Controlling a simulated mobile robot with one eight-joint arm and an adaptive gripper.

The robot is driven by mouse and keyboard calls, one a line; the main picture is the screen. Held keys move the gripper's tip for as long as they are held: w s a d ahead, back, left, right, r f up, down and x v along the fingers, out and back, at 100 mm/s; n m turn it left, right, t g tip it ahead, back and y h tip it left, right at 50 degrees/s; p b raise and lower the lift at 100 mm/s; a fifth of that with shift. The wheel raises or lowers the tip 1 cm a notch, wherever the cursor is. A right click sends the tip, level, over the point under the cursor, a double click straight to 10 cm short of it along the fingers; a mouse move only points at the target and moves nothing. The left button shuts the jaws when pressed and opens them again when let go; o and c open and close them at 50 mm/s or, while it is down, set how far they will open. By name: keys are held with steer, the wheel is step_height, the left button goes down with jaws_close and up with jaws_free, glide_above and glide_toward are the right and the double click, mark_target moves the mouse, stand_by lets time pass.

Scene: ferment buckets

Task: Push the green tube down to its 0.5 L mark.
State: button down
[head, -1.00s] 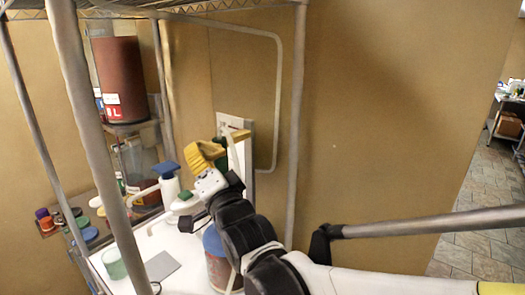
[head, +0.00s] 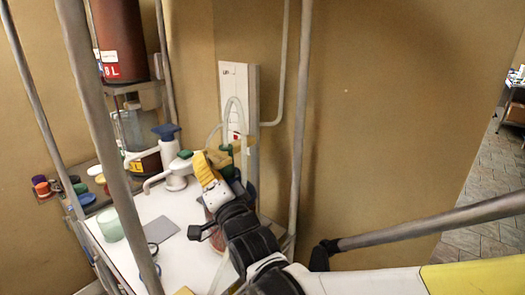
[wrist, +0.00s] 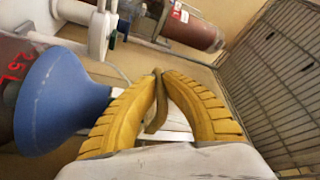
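My gripper (head: 222,155) is at the front of a white upright panel (head: 240,90). In the wrist view its yellow fingers (wrist: 158,75) close together at the tips on a thin olive-green tube (wrist: 156,112), which hangs between them.
A blue funnel (wrist: 62,100) sits close to the left finger in the wrist view, by a dark vessel marked 2.5 L (wrist: 14,75). A white table (head: 150,215) holds a pale green cup (head: 110,226). Metal posts (head: 100,140) stand in front.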

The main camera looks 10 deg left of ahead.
steer(key=c, duration=1.5)
jaws_free()
steer(key=shift+w+d, duration=0.1)
steer(key=shift+w, duration=0.1)
steer(key=shift+o, duration=0.2)
steer(key=shift+s, duration=0.1)
steer(key=v, duration=1.2)
